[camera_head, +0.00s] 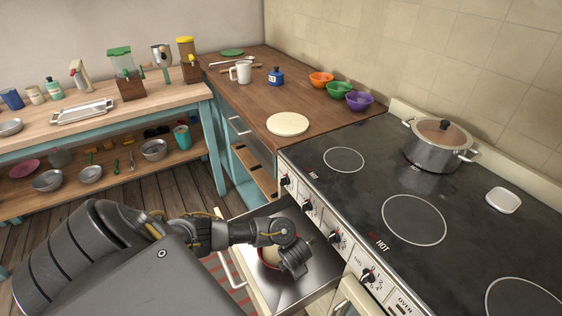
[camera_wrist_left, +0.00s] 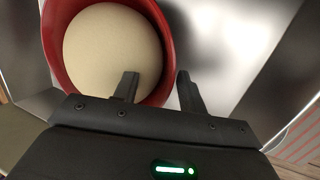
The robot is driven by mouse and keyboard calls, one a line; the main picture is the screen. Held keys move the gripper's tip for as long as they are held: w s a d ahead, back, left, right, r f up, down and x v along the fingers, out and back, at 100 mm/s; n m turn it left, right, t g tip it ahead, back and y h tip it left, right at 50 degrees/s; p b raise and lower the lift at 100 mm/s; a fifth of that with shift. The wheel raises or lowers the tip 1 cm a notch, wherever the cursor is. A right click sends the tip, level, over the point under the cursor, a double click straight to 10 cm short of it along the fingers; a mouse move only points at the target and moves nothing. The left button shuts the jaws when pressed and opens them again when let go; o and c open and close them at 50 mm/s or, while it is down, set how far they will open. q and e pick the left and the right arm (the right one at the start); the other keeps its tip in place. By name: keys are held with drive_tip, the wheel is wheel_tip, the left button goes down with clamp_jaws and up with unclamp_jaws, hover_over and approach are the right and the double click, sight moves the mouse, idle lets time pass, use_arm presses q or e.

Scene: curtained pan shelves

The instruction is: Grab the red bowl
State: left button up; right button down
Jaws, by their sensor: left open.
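The red bowl (camera_wrist_left: 112,45) has a red rim and a cream inside. It sits in the open drawer (camera_head: 327,264) below the stove and fills the upper left of the left wrist view. In the head view, the bowl (camera_head: 267,257) is partly hidden by my left gripper (camera_head: 294,262), which reaches down into the drawer from above. In the left wrist view, my left gripper (camera_wrist_left: 157,78) is open. One finger overlaps the inside of the bowl and the other lies outside it, with the rim between them. Contact cannot be told. My right gripper is not in view.
The stove front with knobs (camera_head: 334,238) is close right of my left gripper. A lidded pot (camera_head: 437,147) stands on the stove. Orange, green and purple bowls (camera_head: 359,101) and a round board (camera_head: 287,124) are on the wooden counter. Shelves with pans stand at left.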

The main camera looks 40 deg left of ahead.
use_arm(q)
drive_tip(key=shift+f, duration=0.15)
clamp_jaws()
idle(0.4)
